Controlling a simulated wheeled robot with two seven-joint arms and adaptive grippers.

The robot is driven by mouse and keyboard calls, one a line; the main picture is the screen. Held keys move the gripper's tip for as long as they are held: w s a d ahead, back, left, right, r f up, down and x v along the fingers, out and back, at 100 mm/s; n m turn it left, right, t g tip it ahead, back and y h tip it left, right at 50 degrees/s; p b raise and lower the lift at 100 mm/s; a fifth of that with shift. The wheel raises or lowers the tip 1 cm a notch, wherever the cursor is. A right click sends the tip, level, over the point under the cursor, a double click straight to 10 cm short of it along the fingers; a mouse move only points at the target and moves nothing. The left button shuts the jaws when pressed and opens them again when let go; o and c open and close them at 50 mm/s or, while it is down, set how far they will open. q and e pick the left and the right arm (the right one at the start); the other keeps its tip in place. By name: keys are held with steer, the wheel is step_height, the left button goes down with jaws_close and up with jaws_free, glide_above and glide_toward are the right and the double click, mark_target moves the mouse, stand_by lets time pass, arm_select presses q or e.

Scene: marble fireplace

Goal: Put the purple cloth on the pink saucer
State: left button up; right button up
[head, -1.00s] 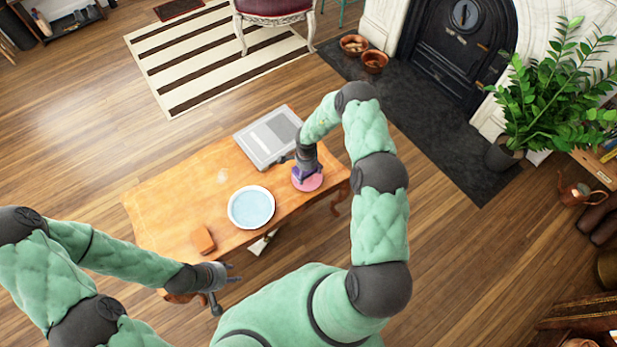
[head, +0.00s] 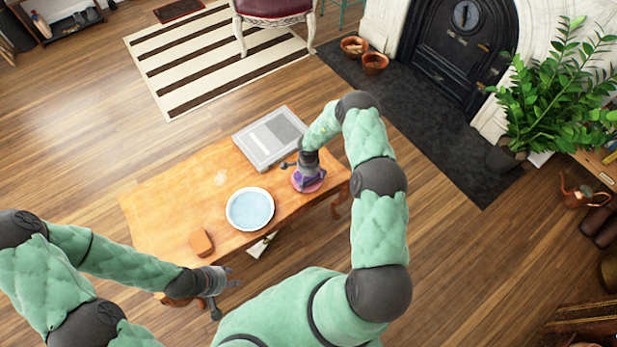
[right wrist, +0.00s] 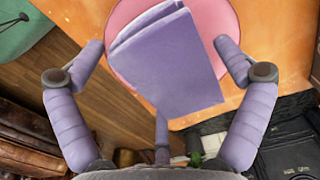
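The purple cloth (head: 303,181) lies folded on the pink saucer (head: 318,187) near the table's right end. In the right wrist view the cloth (right wrist: 165,65) covers much of the saucer (right wrist: 128,13) and its lower part reaches past the rim. My right gripper (head: 305,171) is just above the cloth. In the wrist view its fingers (right wrist: 157,46) are spread wide on either side of the cloth. The right fingertip looks very near the cloth's edge; contact cannot be told. My left gripper (head: 228,292) is open and empty by the table's near left side.
The plate stands just left of the saucer. The table's left part is mostly clear.

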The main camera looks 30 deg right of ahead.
step_height(320, 180, up, 12)
steer(key=p, duration=0.5)
steer(key=s+a+r+n+y, duration=0.1)
steer(key=s+a+n+y, duration=0.1)
steer(key=s+a+n, duration=0.5)
steer(key=s+a+r+n+y, duration=0.2)
steer(key=s+a+n, duration=0.5)
steer(key=s+a, duration=0.9)
steer(key=shift+s+r+n, duration=0.25)
steer(key=shift+s+n, duration=0.1)
steer(key=shift+n, duration=0.05)
